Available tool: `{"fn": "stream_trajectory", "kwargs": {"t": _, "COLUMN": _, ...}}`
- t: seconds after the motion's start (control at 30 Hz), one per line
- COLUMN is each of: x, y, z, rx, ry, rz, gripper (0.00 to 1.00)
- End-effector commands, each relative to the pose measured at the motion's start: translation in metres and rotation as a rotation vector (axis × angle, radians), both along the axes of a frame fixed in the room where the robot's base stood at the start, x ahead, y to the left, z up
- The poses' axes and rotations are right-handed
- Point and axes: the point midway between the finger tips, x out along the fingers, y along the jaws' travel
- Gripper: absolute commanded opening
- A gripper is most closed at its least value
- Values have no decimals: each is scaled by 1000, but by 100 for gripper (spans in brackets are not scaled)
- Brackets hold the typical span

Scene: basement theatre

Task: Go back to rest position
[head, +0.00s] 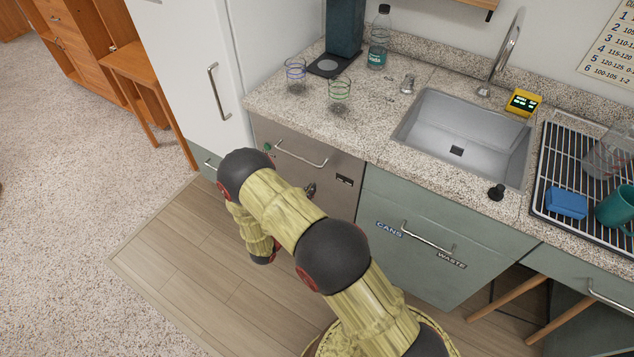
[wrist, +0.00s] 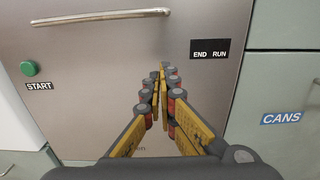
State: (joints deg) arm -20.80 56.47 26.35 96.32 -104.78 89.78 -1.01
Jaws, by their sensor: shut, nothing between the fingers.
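My gripper (wrist: 159,78) is shut and empty in the wrist view, its fingertips together in front of a grey metal appliance front (wrist: 110,60). I cannot tell whether the fingertips touch the panel. In the head view only a small part of the gripper (head: 310,190) shows past my arm, in front of the same appliance front (head: 337,165). My arm is bent and extends from the bottom of the view over the wood floor.
The appliance has a bar handle (wrist: 100,17), a green START button (wrist: 29,68) and an END RUN label (wrist: 210,49). A green cabinet (head: 400,270) marked CANS and WASTE stands to the right. Stool legs (head: 510,297) stick out at lower right. Open floor (head: 170,260) lies left.

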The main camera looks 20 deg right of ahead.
Motion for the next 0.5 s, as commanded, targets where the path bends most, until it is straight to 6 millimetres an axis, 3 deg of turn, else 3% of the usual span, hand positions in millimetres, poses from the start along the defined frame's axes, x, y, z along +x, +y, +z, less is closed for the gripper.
{"fn": "stream_trajectory", "kwargs": {"t": 0.2, "x": -26, "y": 38, "z": 3, "rx": 0, "ry": 0, "rz": 4, "gripper": 0}}
{"fn": "stream_trajectory", "kwargs": {"t": 0.5, "x": -42, "y": 60, "z": 1, "rx": 0, "ry": 0, "rz": 1, "gripper": 0}}
